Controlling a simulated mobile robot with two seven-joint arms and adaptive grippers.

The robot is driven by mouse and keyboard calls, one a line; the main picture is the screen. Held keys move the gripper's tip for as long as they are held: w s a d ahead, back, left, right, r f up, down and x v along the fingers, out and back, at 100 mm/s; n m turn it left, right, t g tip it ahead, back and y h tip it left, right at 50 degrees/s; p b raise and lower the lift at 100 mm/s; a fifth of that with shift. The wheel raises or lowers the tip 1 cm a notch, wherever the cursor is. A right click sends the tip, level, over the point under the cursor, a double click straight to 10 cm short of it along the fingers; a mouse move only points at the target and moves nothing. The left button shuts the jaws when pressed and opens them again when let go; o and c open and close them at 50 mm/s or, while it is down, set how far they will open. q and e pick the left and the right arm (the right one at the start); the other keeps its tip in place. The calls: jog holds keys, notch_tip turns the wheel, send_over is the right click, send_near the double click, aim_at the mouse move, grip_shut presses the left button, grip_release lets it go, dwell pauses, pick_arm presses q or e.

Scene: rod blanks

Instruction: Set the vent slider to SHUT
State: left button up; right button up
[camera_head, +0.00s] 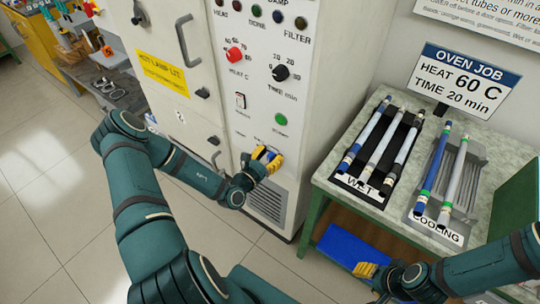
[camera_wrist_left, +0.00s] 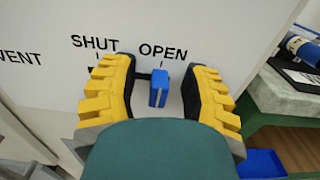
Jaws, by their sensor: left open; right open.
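The vent slider has a blue knob (camera_wrist_left: 159,88), seen in the left wrist view under the word OPEN, at the right part of its short dark slot. The SHUT mark (camera_wrist_left: 95,43) is to its left. My left gripper (camera_wrist_left: 160,85) is open, with one yellow finger on each side of the knob; the right finger looks closer to it than the left one.
The oven panel (camera_head: 262,100) carries a red heat knob (camera_head: 234,54), a black time knob (camera_head: 281,73) and a green button (camera_head: 281,119). A vent grille (camera_head: 268,202) lies below. A table with a WET rack (camera_head: 362,186) and a COOLING tray (camera_head: 436,231) holding rods stands right.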

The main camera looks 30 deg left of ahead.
aim_at(258, 143)
pick_arm(q)
grip_shut()
jog(key=a+p, duration=0.1)
jog(key=a, duration=0.4)
jog(key=shift+w+a+r+p, duration=0.1)
jog(key=shift+w+a+p, duration=0.1)
jog(key=shift+a+p, duration=0.15)
jog(key=shift+a, duration=0.35)
grip_release()
jog(key=shift+a, duration=0.1)
jog(key=shift+s, duration=0.1)
